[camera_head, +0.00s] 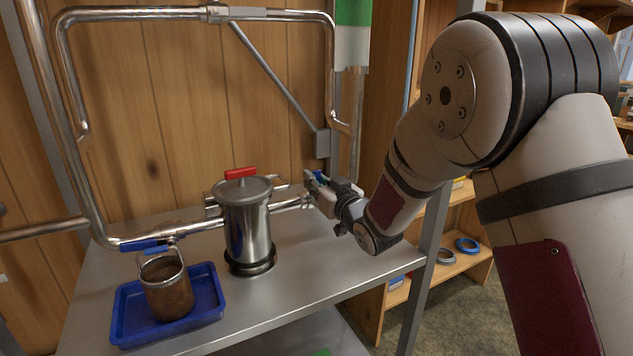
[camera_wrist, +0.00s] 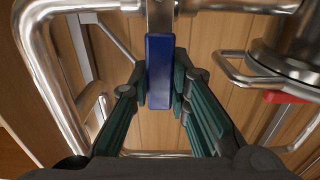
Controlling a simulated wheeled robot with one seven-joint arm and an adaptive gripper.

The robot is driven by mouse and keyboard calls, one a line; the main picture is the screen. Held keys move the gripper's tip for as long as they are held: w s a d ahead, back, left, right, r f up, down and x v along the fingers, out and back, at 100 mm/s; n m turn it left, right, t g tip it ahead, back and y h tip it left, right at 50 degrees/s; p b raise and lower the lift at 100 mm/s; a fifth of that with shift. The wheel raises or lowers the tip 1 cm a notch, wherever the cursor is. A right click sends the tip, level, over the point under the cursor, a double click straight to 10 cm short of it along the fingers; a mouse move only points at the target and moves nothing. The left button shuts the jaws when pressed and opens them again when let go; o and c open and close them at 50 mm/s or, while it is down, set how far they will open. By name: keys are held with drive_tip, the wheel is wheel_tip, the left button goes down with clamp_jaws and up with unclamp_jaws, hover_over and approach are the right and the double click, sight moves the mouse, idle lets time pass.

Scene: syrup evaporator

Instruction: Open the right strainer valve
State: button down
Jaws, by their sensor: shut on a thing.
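The right strainer valve has a blue lever handle (camera_wrist: 160,62) on a metal stem off the steel pipe (camera_wrist: 215,6). My gripper (camera_wrist: 160,88) is shut on this handle, with its dark green fingers on both sides of it. In the head view my gripper (camera_head: 314,183) is at the pipe right of the steel strainer canister (camera_head: 247,225). There only a small bit of blue shows, and the gripper hides most of the valve. The canister stands upright with a red handle (camera_head: 241,173) on its lid.
A left blue valve handle (camera_head: 143,245) lies along the pipe. A blue tray (camera_head: 125,316) holds a brown-stained metal cup (camera_head: 168,290) on the steel table (camera_head: 315,262). Bent steel pipes (camera_head: 190,13) frame the wooden wall. The table right of the canister is clear.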

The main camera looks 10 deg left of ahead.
drive_tip(key=shift+w+d+f+m+b, duration=0.4)
drive_tip(key=shift+d+m+b, duration=0.3)
drive_tip(key=shift+m, duration=0.85)
drive_tip(key=shift+w+d+f+m+b, duration=0.35)
drive_tip(key=shift+w+d+m+b, duration=0.25)
drive_tip(key=shift+m, duration=1)
drive_tip(key=shift+w+d+f+m+b, duration=0.4)
drive_tip(key=shift+d+m+b, duration=0.35)
drive_tip(key=shift+m, duration=0.8)
drive_tip(key=c, duration=1.5)
unclamp_jaws()
drive_tip(key=v, duration=1.2)
